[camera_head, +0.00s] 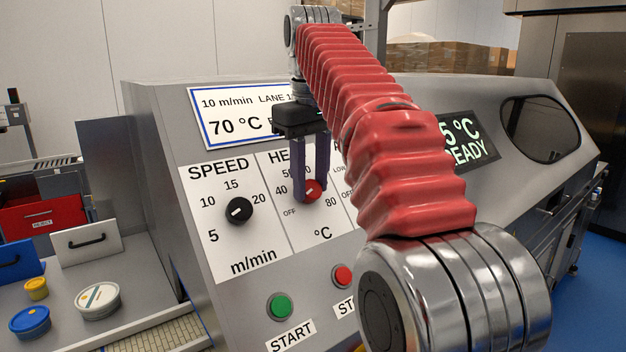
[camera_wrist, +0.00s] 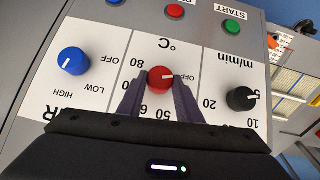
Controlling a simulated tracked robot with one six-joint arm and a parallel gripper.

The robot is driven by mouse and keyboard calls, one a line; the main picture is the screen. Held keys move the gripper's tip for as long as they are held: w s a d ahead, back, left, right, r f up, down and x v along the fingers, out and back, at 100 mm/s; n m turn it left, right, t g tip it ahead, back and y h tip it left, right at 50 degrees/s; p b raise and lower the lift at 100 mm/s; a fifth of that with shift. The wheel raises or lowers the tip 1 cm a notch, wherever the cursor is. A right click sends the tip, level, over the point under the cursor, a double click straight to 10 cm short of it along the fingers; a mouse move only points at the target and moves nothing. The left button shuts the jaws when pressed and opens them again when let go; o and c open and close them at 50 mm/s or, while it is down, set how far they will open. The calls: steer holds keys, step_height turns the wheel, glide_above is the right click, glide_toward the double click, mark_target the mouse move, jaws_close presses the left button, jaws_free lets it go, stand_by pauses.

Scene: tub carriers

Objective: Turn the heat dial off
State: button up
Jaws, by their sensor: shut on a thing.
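The heat dial (camera_head: 312,186) is a small red knob with a white mark on the sloped panel, inside a scale in °C. It also shows in the wrist view (camera_wrist: 160,78), where its white mark points right, toward the OFF label. My gripper (camera_head: 311,194) reaches down to it with two purple fingers, one on each side. In the wrist view my gripper (camera_wrist: 158,90) is shut on the dial. The fingers hide part of the scale, including the 40 in the wrist view.
The black speed dial (camera_head: 238,211) sits left of the heat dial. A blue dial (camera_wrist: 72,61) with HIGH, LOW and OFF is on its other side. The green start button (camera_head: 279,307) and red stop button (camera_head: 343,276) lie below. My red-sleeved arm covers part of the panel.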

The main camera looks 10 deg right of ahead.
steer(key=shift+f, duration=0.1)
stand_by(0.3)
steer(key=o, duration=1)
steer(key=shift+o, duration=0.2)
